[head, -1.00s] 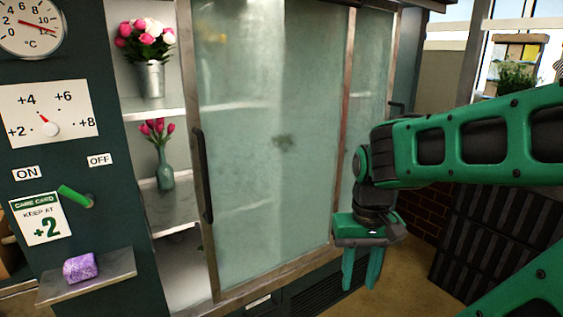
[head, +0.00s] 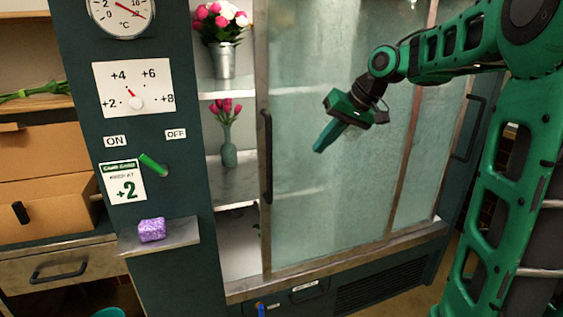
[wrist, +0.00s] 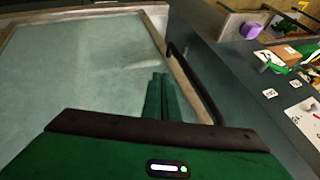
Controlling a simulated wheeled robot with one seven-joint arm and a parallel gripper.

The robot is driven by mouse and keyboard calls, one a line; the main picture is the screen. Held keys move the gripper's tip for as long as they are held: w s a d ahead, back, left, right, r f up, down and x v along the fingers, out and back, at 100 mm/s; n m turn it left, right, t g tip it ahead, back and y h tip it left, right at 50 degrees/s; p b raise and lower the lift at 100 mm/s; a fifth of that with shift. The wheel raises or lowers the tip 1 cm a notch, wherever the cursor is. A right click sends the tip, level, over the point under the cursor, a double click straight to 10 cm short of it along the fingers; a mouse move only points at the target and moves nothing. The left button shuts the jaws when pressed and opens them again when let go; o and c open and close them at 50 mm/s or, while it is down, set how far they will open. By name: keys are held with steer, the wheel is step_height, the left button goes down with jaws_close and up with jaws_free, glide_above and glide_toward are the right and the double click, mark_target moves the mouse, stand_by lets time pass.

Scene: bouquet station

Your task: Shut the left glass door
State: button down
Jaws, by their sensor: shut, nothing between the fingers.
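The left glass door (head: 325,170) is a frosted sliding pane with a black upright handle (head: 266,155) on its left edge. It stands partly open, with a gap at its left where the shelves show. In the wrist view the door's pane (wrist: 80,60) fills the left, and its handle (wrist: 190,80) lies just beyond my fingers. My gripper (head: 323,140) is shut and empty, in front of the pane and to the right of the handle, pointing down and left. My gripper's fingers also show in the wrist view (wrist: 160,85), held together.
The open gap shows pink and white flowers in a metal bucket (head: 222,60) and tulips in a green vase (head: 229,155). At left are a dial panel (head: 134,88), a green lever (head: 153,164) and a small shelf (head: 180,238) with a purple block (head: 151,230). Another handle (head: 468,128) is at right.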

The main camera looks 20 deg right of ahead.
steer(key=w+a+f, duration=0.6)
steer(key=w+a, duration=0.1)
steer(key=a, duration=0.1)
steer(key=shift+w+a+f+n+y, duration=0.15)
steer(key=shift+a+f+n+y, duration=0.15)
steer(key=shift+a+f+y, duration=0.1)
steer(key=shift+r, duration=0.1)
stand_by(0.4)
